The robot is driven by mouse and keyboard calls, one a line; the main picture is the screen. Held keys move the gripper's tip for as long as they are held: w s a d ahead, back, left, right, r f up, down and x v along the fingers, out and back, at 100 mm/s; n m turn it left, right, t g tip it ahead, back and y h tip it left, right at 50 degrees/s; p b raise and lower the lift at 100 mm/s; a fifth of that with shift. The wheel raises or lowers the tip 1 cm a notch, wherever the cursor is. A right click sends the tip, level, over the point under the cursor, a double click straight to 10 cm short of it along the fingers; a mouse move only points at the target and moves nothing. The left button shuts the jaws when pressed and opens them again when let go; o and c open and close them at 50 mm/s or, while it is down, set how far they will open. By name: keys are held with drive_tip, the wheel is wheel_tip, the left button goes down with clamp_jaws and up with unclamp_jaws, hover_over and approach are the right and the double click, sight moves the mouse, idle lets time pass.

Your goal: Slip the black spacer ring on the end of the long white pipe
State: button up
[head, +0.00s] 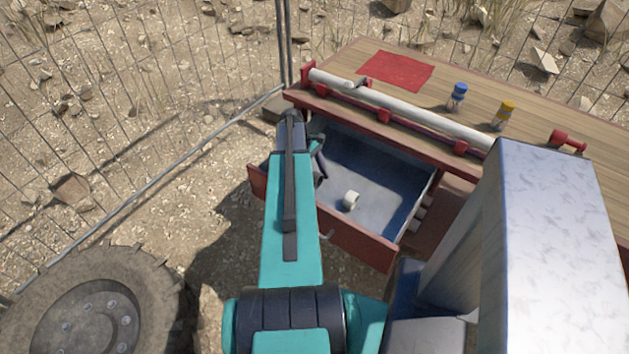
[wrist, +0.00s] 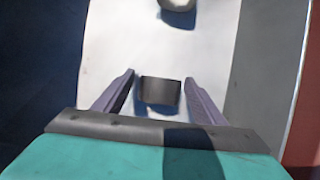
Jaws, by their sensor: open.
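The long white pipe (head: 420,112) lies along the front of the bench in red holders, its left end (head: 316,74) near the bench's left corner. My gripper (wrist: 159,76) is open inside the drawer. In the wrist view the black spacer ring (wrist: 160,91) lies on the drawer's pale floor between the two fingers, with a gap visible on each side. In the head view my arm hides most of my gripper (head: 318,160), and I cannot make out the ring clearly there.
A blue-capped bottle (head: 457,95), a yellow-capped bottle (head: 505,113) and a red mat (head: 396,70) are on the bench. A wire fence stands left.

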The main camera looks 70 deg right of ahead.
sight(316, 175)
drive_tip(key=c, duration=0.8)
drive_tip(key=shift+r+p, duration=2.6)
drive_tip(key=shift+r, duration=1.45)
